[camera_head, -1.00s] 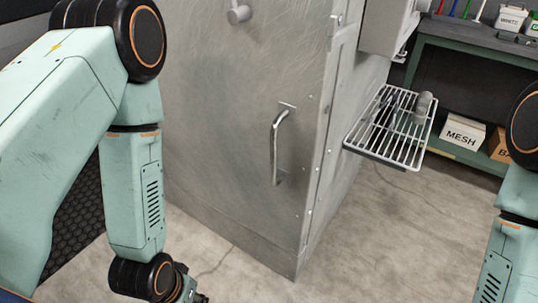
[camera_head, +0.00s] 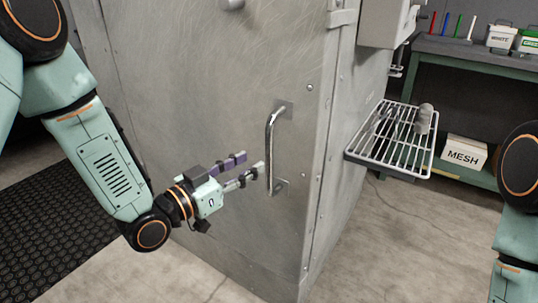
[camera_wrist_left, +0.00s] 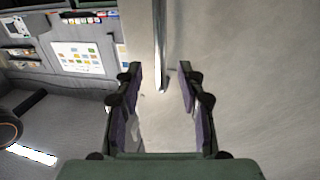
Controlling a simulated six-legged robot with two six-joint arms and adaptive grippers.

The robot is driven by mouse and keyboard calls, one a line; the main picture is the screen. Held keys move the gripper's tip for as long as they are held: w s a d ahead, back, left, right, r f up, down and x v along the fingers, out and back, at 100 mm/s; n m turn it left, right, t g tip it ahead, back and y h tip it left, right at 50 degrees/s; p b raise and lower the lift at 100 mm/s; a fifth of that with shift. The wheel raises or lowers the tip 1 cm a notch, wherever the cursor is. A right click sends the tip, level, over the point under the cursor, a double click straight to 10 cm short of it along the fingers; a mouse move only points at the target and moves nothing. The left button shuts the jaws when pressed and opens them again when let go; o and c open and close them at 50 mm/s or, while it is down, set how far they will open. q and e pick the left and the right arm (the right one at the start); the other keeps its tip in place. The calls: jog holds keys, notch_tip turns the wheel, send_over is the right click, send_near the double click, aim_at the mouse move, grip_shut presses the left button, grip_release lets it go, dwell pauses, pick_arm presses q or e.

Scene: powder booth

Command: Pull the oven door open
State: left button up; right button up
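The oven door (camera_head: 190,110) is a scratched grey metal panel and looks shut. Its handle (camera_head: 271,150) is an upright bright metal bar near the door's right edge. My left gripper (camera_head: 252,166) is just left of the handle's lower half, fingers pointing at it.
A wire rack (camera_head: 393,142) juts from the oven's right side and holds a small grey item (camera_head: 424,118). A green-framed bench (camera_head: 460,50) stands at the back right with a MESH box (camera_head: 465,153) on its lower shelf. Concrete floor is clear in front.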

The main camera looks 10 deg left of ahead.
aim_at(267, 154)
pick_arm(q)
jog(key=b+x, duration=0.2)
jog(key=x, duration=0.4)
jog(key=shift+w+d+f, duration=0.15)
jog(key=shift+w+d, duration=0.3)
jog(key=shift+w, duration=0.25)
jog(key=shift+c, duration=0.3)
grip_shut()
